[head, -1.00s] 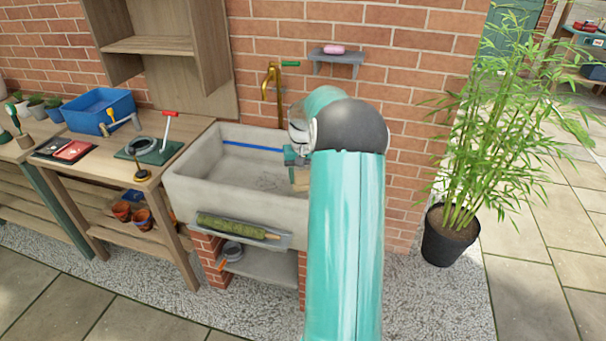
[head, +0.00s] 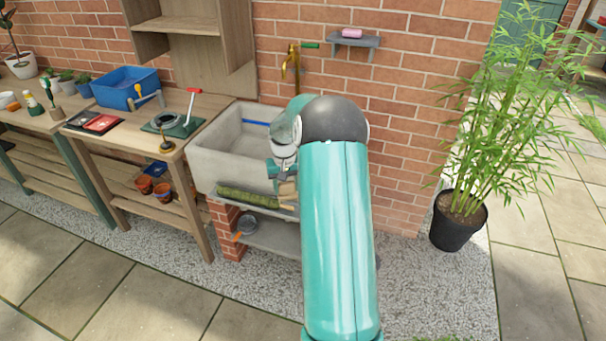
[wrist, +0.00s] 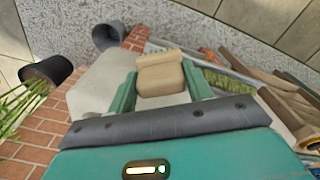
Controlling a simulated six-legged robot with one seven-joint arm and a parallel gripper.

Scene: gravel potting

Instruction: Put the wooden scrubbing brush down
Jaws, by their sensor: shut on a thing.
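The wooden scrubbing brush (wrist: 160,74) is a pale wooden block in the wrist view, held between the two green fingers of my gripper (wrist: 160,88). My gripper is shut on it. In the head view, my gripper (head: 284,178) is at the front right of the grey stone sink (head: 216,174), and the brush (head: 288,189) shows just below it, partly hidden by my arm. Beneath the brush in the head view is the front ledge with a green roll (head: 245,196). I cannot tell whether the brush touches the ledge.
A grey shelf (head: 258,237) sits below the sink between brick supports. A wooden bench (head: 198,133) with a blue tub (head: 122,88) stands at left. A brass tap (head: 291,68) is behind the sink. A potted bamboo (head: 456,226) stands at right. Paving in front is clear.

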